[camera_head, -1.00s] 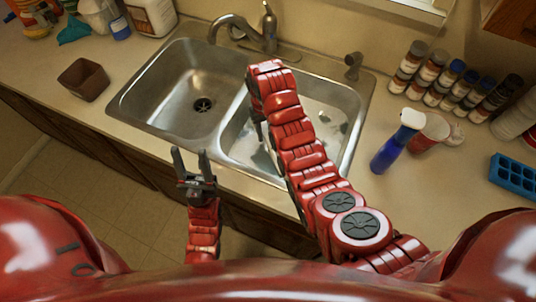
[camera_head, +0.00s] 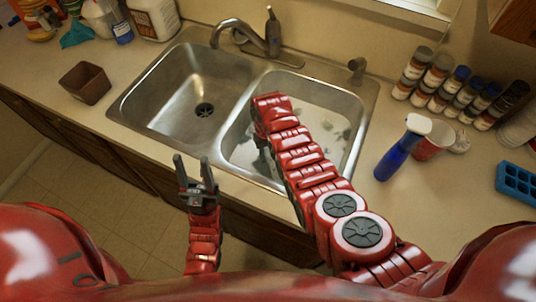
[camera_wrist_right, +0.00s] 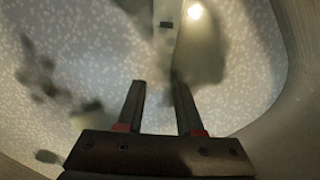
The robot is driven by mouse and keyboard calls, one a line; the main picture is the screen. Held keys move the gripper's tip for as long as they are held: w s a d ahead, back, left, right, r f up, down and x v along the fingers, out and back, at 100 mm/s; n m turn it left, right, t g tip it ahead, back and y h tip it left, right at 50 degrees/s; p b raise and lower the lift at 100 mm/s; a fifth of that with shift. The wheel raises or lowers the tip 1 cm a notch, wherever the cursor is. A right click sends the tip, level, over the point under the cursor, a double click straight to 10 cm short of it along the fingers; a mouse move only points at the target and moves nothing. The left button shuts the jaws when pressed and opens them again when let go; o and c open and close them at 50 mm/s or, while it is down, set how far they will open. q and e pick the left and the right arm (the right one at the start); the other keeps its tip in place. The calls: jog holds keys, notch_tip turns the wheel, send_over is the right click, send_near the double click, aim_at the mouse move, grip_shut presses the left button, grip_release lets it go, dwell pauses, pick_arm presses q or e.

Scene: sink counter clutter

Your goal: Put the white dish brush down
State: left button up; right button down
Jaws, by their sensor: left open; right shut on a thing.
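My right arm (camera_head: 297,150) reaches over the right sink basin (camera_head: 345,165), its hand down inside and mostly hidden in the head view. In the right wrist view my right gripper (camera_wrist_right: 159,90) is shut on a pale, blurred strip, the white dish brush (camera_wrist_right: 159,65), in the basin. The brush is hard to make out, and whether it touches the basin floor cannot be told. My left gripper (camera_head: 192,162) is open and empty in front of the counter edge, below the left basin.
The left basin (camera_head: 185,85) is empty. A faucet (camera_head: 245,38) stands behind. A brown square container (camera_head: 86,82) is at left. A blue spray bottle (camera_head: 400,150), a cup (camera_head: 434,140), spice jars (camera_head: 440,75) and a blue tray (camera_head: 517,182) stand at right. Dark blurred shapes show in the right basin.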

jog(key=shift+f, duration=0.15)
jog(key=c, duration=0.5)
grip_release()
jog(key=shift+c, duration=0.2)
